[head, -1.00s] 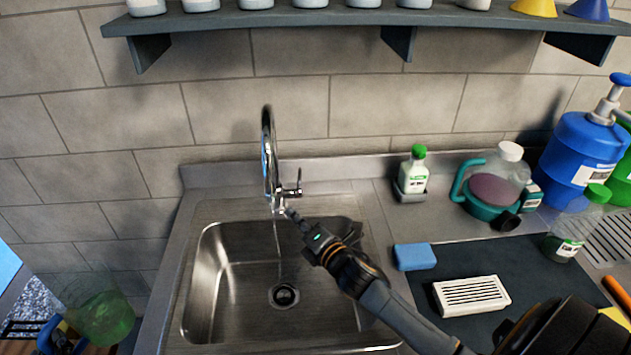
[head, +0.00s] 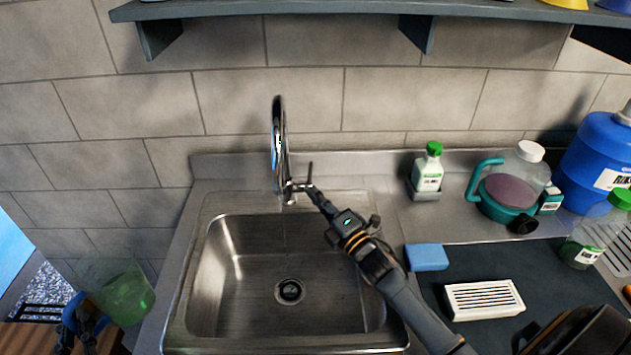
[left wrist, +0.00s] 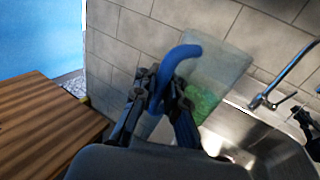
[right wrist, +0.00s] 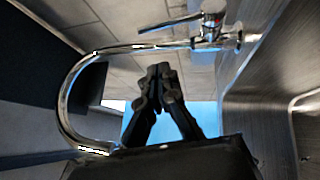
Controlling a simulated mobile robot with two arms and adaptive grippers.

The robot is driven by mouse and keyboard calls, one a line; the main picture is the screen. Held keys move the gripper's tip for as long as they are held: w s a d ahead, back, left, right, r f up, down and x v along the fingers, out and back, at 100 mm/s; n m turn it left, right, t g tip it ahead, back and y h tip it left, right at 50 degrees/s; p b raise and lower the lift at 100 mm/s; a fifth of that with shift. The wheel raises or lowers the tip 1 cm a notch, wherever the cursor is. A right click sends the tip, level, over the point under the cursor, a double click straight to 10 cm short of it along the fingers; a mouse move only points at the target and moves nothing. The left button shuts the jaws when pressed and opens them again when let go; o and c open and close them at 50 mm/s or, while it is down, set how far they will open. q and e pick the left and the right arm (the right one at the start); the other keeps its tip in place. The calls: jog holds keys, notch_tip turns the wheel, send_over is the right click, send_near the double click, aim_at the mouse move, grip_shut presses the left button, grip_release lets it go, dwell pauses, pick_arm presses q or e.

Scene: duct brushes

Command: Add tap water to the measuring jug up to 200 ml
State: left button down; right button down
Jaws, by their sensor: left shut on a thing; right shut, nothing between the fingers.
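The measuring jug (head: 126,297) is clear with green at its bottom and a blue handle (left wrist: 180,55). It is left of the sink in the head view; its graduations are not readable. My left gripper (head: 78,318) is shut on the blue handle; the left wrist view shows its fingers (left wrist: 163,92) around it. The chrome tap (head: 279,145) stands behind the sink (head: 240,290), with its lever (head: 310,172) pointing up. No water stream shows under the spout. My right gripper (head: 314,191) is shut and empty close to the lever; I cannot tell whether they touch.
Right of the sink are a blue sponge (head: 426,257), a white slotted block (head: 484,299), a green-capped bottle (head: 428,168), a teal-handled jug (head: 505,190) and a blue canister (head: 600,155). A shelf (head: 360,8) runs above. The basin is empty.

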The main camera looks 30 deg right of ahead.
pick_arm(q)
jog(key=shift+f+b, duration=0.3)
jog(key=shift+f, duration=0.05)
pick_arm(e)
jog(key=w, duration=0.1)
jog(key=w+d+r, duration=0.1)
jog(key=w, duration=0.1)
jog(key=w+d, duration=0.1)
jog(key=shift+w+d+r, duration=0.1)
jog(key=shift+w+r, duration=0.05)
jog(key=shift+w, duration=0.15)
pick_arm(q)
jog(key=shift+f, duration=0.1)
jog(key=shift+f+b, duration=0.35)
jog(key=shift+b, duration=0.1)
pick_arm(e)
jog(key=shift+w+d+r, duration=0.25)
jog(key=shift+w+r, duration=0.05)
jog(key=shift+w, duration=0.25)
jog(key=shift+w+d+r, duration=0.2)
jog(key=shift+w+r, duration=0.1)
jog(key=shift+w, duration=0.2)
pick_arm(q)
jog(key=shift+s, duration=0.1)
pick_arm(e)
jog(key=shift+s, duration=0.1)
